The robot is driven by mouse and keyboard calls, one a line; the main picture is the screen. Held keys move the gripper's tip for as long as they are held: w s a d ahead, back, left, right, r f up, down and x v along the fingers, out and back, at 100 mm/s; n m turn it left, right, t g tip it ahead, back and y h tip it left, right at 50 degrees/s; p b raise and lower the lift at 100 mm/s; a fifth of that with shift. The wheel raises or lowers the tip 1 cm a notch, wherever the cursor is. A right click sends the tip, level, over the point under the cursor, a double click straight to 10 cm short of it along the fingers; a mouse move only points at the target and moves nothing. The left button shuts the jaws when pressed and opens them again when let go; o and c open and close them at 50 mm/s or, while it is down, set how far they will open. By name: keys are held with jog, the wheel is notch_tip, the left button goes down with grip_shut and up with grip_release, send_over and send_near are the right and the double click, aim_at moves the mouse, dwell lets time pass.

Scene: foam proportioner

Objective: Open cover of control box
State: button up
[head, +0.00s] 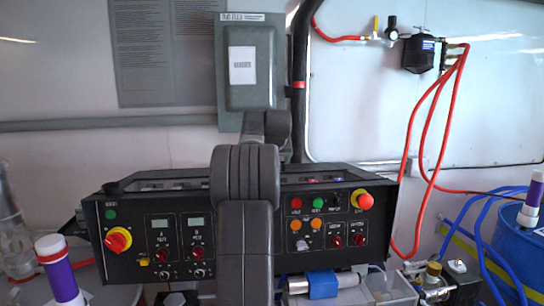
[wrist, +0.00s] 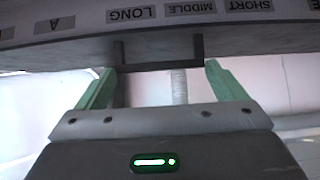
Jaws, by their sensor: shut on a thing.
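The black control box (head: 330,250) fills the lower middle of the head view, with knobs, buttons and two small displays on its front. My grey arm stands in front of its middle and hides part of it, and my gripper is hidden there. In the wrist view, my gripper (wrist: 160,70) has its green fingers at the two ends of a dark bar handle (wrist: 160,66), shut on it. The handle joins a dark panel edge (wrist: 80,48) with upside-down labels such as LONG, MIDDLE and SHORT. I cannot tell how far the cover is raised.
A grey wall box (head: 252,70) hangs behind the control box. Red hoses (head: 435,130) run down at the right, near a blue drum (head: 522,240). Purple-and-white cylinders (head: 58,270) stand at the left and right.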

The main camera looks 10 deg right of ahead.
jog(key=shift+r, duration=0.1)
jog(key=o, duration=1.1)
jog(key=shift+s, duration=0.1)
jog(key=b+v, duration=0.2)
jog(key=v, duration=1.1)
jog(key=shift+s+r, duration=0.25)
jog(key=shift+r, duration=0.05)
jog(key=shift+f, duration=0.1)
jog(key=p+x, duration=0.2)
jog(key=x, duration=1.1)
jog(key=shift+w+f, duration=0.2)
jog(key=shift+w, duration=0.1)
jog(key=shift+f, duration=0.1)
jog(key=shift+s, duration=0.1)
